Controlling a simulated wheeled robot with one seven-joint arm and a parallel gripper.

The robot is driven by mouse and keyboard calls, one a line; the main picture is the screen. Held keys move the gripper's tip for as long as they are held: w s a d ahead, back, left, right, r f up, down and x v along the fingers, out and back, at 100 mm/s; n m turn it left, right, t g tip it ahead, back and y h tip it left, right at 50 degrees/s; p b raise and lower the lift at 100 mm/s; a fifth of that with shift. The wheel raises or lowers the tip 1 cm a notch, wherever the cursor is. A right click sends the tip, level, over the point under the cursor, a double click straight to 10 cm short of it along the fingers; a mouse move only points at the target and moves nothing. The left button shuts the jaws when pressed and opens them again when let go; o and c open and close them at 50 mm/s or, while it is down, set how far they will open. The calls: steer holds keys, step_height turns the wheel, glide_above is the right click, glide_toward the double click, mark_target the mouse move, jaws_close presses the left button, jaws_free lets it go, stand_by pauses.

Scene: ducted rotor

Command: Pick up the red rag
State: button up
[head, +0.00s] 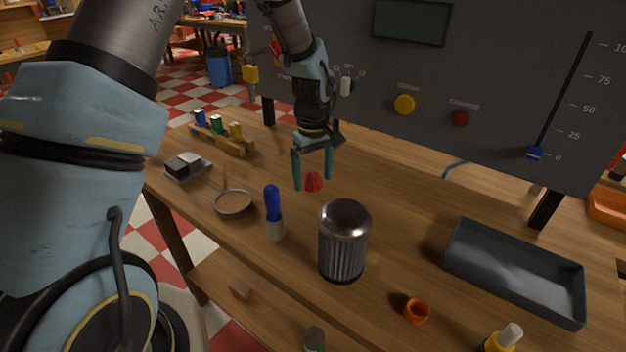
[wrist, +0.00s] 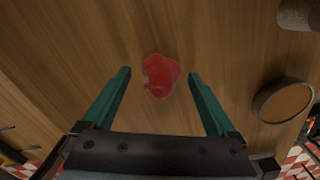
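The red rag (head: 314,181) is a small crumpled piece lying on the wooden table (head: 400,214). In the wrist view the rag (wrist: 160,76) lies ahead of the fingertips, near the middle of the gap between them. My gripper (head: 312,183) is open, with its two teal fingers pointing down over the table around the rag in the head view. In the wrist view my gripper (wrist: 160,74) has its fingers spread wide and nothing between them touches either finger. I cannot tell exactly how high the fingertips are above the table.
A ribbed metal canister (head: 343,242), a blue-handled tool (head: 274,212) and a round shallow dish (head: 233,203) stand in front of my gripper. A dark tray (head: 514,272) is at the right. A dark control panel (head: 480,75) rises behind.

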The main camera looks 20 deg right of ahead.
mark_target(313, 171)
steer(key=c, duration=1.1)
steer(key=shift+r, duration=0.1)
step_height(313, 171, up, 10)
steer(key=shift+f+b, duration=0.1)
steer(key=shift+b, duration=1.1)
